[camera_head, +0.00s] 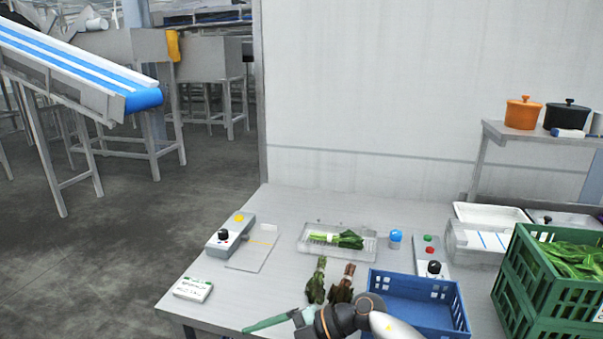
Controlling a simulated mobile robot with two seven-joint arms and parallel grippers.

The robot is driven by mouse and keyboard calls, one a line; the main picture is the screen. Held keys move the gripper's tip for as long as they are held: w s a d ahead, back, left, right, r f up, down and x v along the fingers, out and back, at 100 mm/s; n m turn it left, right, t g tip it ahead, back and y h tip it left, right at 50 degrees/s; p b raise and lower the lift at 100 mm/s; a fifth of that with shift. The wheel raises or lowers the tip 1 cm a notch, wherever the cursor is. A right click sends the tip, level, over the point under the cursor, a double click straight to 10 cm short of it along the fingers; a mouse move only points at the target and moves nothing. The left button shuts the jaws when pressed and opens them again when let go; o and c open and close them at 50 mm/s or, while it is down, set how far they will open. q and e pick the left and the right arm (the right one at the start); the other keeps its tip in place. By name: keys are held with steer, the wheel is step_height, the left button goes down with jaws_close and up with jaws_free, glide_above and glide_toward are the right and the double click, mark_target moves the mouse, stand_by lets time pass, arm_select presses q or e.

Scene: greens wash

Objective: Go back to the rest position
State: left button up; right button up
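My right arm comes in at the bottom right, and its gripper (285,322) is low over the front of the grey table (215,312). A long green piece extends left from its end; I cannot tell whether it is a finger or something held. My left gripper is not in view. A bunch of greens (337,240) lies in a clear tray (312,246). Two darker bunches, one green (317,284) and one brownish (343,287), lie on the table just beyond my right gripper. A blue crate (418,290) stands beside them, partly hidden by my arm.
A green crate of leaves (528,285) stands at the right. White trays (490,214) are behind it. Control boxes stand at the left (226,236) and right (430,258), with a blue-topped jar (396,238) between. A small white box (193,289) lies front left.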

steer(key=s+d+f+m+t+h, duration=0.55)
steer(key=d+f+m+t, duration=0.2)
steer(key=d+m, duration=0.35)
steer(key=s+d+f+m+t+h, duration=0.4)
steer(key=s+d+f+m+t, duration=0.2)
steer(key=d+f+m, duration=0.5)
steer(key=s+d+f+m+g+h, duration=0.1)
steer(key=s+d+f+m+g, duration=0.1)
steer(key=s, duration=0.8)
steer(key=shift+s+f+m+g+b, duration=0.15)
steer(key=shift+f+m+g+b, duration=0.2)
steer(key=shift+f+m+g, duration=0.75)
